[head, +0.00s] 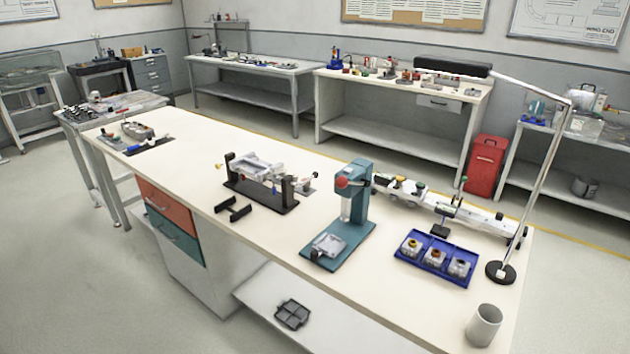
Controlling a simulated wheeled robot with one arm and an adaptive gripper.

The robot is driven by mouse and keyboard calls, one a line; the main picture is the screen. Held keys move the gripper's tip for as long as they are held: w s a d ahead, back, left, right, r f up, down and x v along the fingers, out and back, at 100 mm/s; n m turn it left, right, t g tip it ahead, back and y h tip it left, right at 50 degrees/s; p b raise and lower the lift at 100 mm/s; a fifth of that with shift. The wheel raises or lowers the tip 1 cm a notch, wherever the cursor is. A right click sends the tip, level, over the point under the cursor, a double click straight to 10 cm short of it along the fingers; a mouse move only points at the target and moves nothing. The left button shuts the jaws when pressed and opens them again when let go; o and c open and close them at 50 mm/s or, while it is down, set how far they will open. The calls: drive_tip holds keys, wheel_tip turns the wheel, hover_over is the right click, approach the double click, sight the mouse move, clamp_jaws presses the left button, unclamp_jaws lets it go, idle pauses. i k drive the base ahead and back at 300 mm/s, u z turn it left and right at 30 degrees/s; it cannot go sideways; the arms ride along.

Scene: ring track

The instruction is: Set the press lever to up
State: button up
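The press (355,196) is a teal column on a flat teal base (357,236), standing upright on the white workbench. A red round knob (342,182) shows on the upper front of the press. The lever's rod is too small or hidden to make out, so I cannot tell its exact angle. A pale grey ram part (347,208) shows below the knob. A grey metal part (328,246) lies on the front of the base. My gripper is not in view.
On the workbench (190,165), a blue tray (438,258) with small parts, a lamp (501,272) and a grey cup (484,325) stand right of the press. A black-framed fixture (262,188) and black brackets (234,209) are left. Floor in front is clear.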

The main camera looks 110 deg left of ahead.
sight(341, 182)
drive_tip(key=u, duration=3.35)
drive_tip(key=k, duration=0.8)
drive_tip(key=u, duration=0.75)
drive_tip(key=i, duration=0.55)
drive_tip(key=u, duration=0.55)
drive_tip(key=i, duration=0.8)
drive_tip(key=z, duration=0.25)
